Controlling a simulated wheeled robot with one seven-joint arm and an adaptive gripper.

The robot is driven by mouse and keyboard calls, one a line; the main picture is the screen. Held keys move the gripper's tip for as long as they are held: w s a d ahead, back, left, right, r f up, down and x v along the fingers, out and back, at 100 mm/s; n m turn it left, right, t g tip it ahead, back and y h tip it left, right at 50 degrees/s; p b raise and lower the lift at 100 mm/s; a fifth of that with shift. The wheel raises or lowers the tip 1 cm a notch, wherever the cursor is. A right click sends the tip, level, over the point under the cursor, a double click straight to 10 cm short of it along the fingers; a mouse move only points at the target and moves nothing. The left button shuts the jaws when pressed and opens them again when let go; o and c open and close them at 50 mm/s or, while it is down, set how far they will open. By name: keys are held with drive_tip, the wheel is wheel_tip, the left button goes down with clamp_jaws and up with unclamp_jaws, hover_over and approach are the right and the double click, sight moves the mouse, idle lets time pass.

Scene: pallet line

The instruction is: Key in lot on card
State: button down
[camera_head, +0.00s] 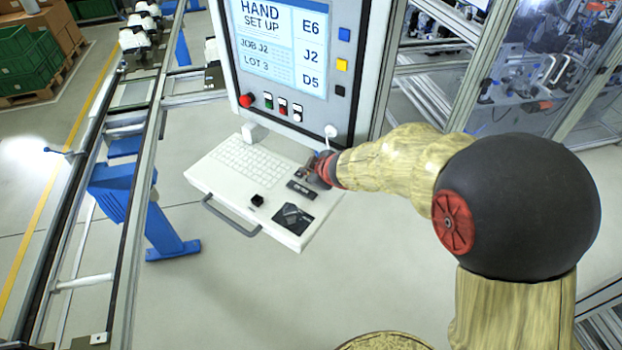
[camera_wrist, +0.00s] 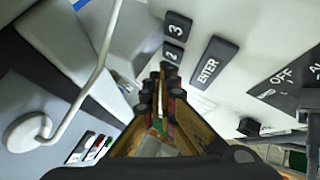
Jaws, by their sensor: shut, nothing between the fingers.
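The screen (camera_head: 265,50) on the upright panel reads "HAND SET UP", "JOB J2" and "LOT 3", with E6, J2 and D5 on its right side. My gripper (camera_head: 315,170) is shut and empty over the right back part of the white keyboard shelf (camera_head: 230,190). In the wrist view its fingertips (camera_wrist: 162,76) are close by the black 2 key (camera_wrist: 173,54). The 3 key (camera_wrist: 178,26) is just beyond it, and the ENTER key (camera_wrist: 214,62) lies to the right. Any key under the fingers is hidden. I cannot tell whether the fingertips touch a key.
A dark plate marked "OFF" (camera_wrist: 285,85) and a small black block (camera_head: 257,200) are on the shelf. A red button (camera_head: 246,100) and smaller buttons sit below the screen. A roller conveyor (camera_head: 125,130) runs at left; a framed machine cell (camera_head: 480,60) stands at right.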

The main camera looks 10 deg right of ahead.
drive_tip(key=shift+f, duration=0.4)
drive_tip(key=shift+f+b, duration=0.55)
drive_tip(key=shift+b, duration=0.15)
idle(0.5)
drive_tip(key=shift+r, duration=0.1)
drive_tip(key=shift+r+p, duration=0.9)
drive_tip(key=shift+p, duration=0.1)
wheel_tip(320, 180, up, 5)
drive_tip(key=p, duration=0.5)
idle(0.7)
